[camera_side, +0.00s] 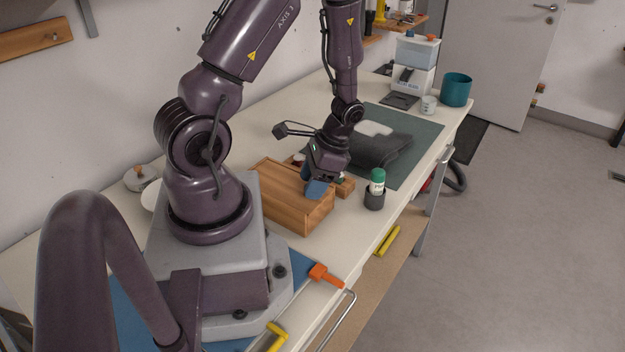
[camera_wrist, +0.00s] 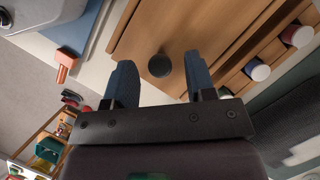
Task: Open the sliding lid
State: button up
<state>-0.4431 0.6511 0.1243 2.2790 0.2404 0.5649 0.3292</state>
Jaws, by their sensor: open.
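The sliding lid (camera_wrist: 190,30) is a flat wooden panel on a wooden box (camera_side: 318,218). A round dark knob (camera_wrist: 159,65) stands on the lid near its edge, seen in the wrist view. My gripper (camera_wrist: 157,72) is open, with its two blue fingers on either side of the knob in that view. Whether the fingers touch the knob cannot be told. In the side view my gripper (camera_side: 316,188) is over the box's right end and hides the knob. The lid appears to cover the box top.
A rack with several capped bottles (camera_wrist: 258,70) runs along the box's far side. A dark cup with a green-and-white bottle (camera_side: 376,187) stands just right of the box. A green mat (camera_side: 424,128) bears dark cloth (camera_side: 375,150). An orange-handled tool (camera_side: 326,276) lies at the front edge.

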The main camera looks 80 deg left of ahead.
grip_shut()
jog(key=w+d, duration=1.1)
jog(key=shift+w+d, duration=0.1)
dwell(0.3)
grip_release()
jog(key=v, duration=1.3)
